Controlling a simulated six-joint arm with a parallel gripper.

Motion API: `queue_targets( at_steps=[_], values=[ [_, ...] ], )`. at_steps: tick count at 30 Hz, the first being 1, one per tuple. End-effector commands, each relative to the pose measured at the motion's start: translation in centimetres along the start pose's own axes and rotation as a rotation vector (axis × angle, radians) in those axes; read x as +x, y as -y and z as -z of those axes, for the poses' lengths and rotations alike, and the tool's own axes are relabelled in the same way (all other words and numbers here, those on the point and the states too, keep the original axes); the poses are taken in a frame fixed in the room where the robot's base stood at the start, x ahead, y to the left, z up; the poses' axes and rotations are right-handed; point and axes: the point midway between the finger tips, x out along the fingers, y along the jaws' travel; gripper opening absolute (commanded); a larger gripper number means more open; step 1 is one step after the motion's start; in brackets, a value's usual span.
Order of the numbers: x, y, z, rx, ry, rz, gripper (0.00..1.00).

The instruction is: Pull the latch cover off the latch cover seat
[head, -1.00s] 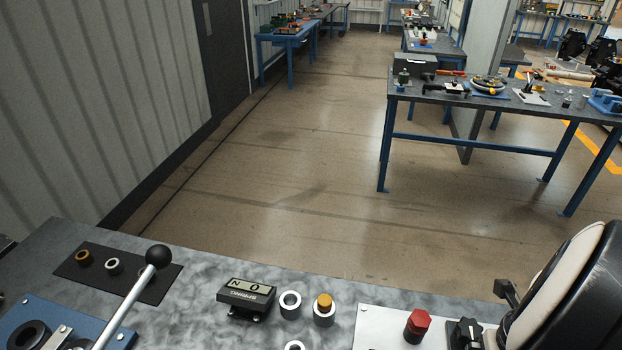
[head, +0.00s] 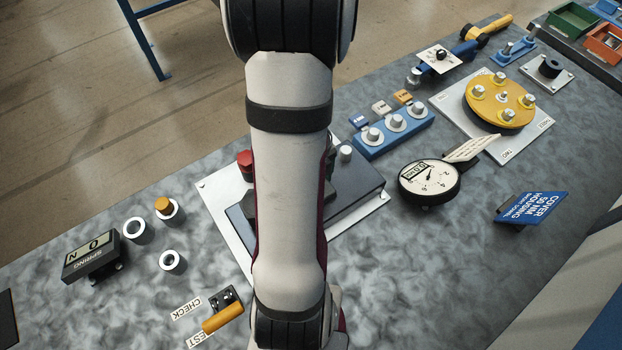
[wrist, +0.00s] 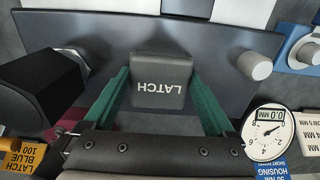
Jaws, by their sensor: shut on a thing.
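The latch cover (wrist: 160,68) is a small dark grey block with LATCH printed on it, upside down in the wrist view. My gripper (wrist: 158,84) has its two green fingers on either side of the cover and is shut on it. Behind the cover lies a broad dark grey plate (wrist: 225,62), which appears to be its seat. I cannot tell whether the cover still touches it. In the head view my arm hides the cover and gripper; part of the dark grey seat block (head: 352,198) shows on a white base plate (head: 215,198).
A red knob (head: 244,160) and a grey knob (wrist: 256,66) stand close by. A dial gauge (head: 428,183), a blue block with silver knobs (head: 375,150) and a yellow disc (head: 515,100) are to the right.

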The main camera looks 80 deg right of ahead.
Motion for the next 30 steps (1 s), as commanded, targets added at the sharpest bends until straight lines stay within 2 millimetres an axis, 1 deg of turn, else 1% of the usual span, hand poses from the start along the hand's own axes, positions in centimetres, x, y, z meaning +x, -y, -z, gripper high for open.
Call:
queue_targets(
  at_steps=[1, 2, 6, 11, 12, 13, 16, 24, 30],
  values=[
    [0.0, 0.0, 0.0, 0.0, 0.001, 0.001, 0.32],
    [0.0, 0.0, 0.0, 0.0, 0.001, 0.001, 0.86],
    [0.0, 0.0, 0.0, 0.0, 0.001, 0.001, 0.61],
    [0.0, 0.0, 0.0, 0.0, 0.001, 0.001, 0.32],
    [0.0, 0.0, 0.0, 0.0, 0.001, 0.001, 0.25],
    [0.0, 0.0, 0.0, 0.0, 0.001, 0.001, 0.23],
    [-0.2, 0.1, -0.1, 0.0, 0.002, 0.001, 0.23],
    [-1.8, 0.1, -0.1, 0.0, 0.002, 0.002, 0.23],
    [-2.5, 0.0, 0.0, 0.0, 0.001, 0.001, 0.23]
  ],
)
